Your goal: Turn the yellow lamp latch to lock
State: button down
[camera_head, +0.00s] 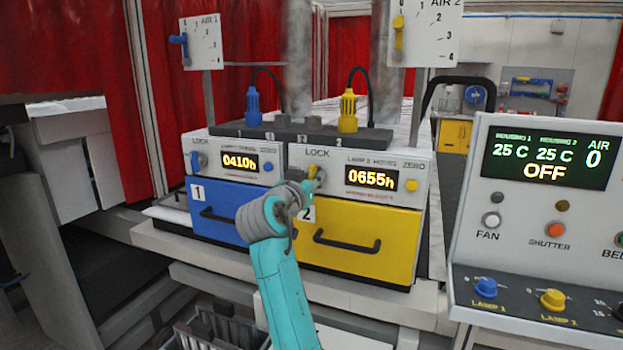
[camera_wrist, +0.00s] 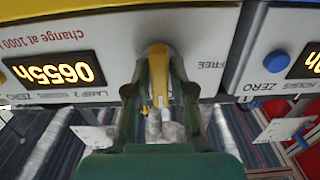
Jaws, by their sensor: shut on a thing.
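The yellow lamp latch (camera_wrist: 158,72) sits on the white front panel of unit 2, left of the orange 0655h display in the head view. In the wrist view, which shows the panel upside down, my gripper (camera_wrist: 160,97) has a finger on each side of the latch and is shut on it. The latch handle runs down that picture between the fingers. In the head view my gripper (camera_head: 307,187) is at the panel and mostly hides the latch. The word LOCK (camera_head: 317,153) shows above it. The word FREE (camera_wrist: 211,65) shows beside the latch in the wrist view.
The yellow drawer (camera_head: 372,237) with a black handle is below the panel. Unit 1 with its blue drawer (camera_head: 215,205) and blue latch (camera_head: 196,161) stands to the left. A yellow knob (camera_head: 411,185) is right of the display. A control console (camera_head: 545,215) stands at the right.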

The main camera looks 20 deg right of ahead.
jog(key=shift+d+r, duration=0.1)
jog(key=shift+d, duration=0.1)
jog(key=c, duration=1.2)
grip_release()
jog(key=shift+w, duration=0.1)
jog(key=shift+c, duration=0.2)
jog(key=shift+o, duration=1.2)
jog(key=shift+w+d, duration=0.1)
jog(key=shift+s+a, duration=0.2)
jog(key=shift+a, duration=0.1)
jog(key=v, duration=1.1)
jog(key=shift+s, duration=0.25)
jog(key=shift+a, duration=0.1)
jog(key=shift+f, duration=0.25)
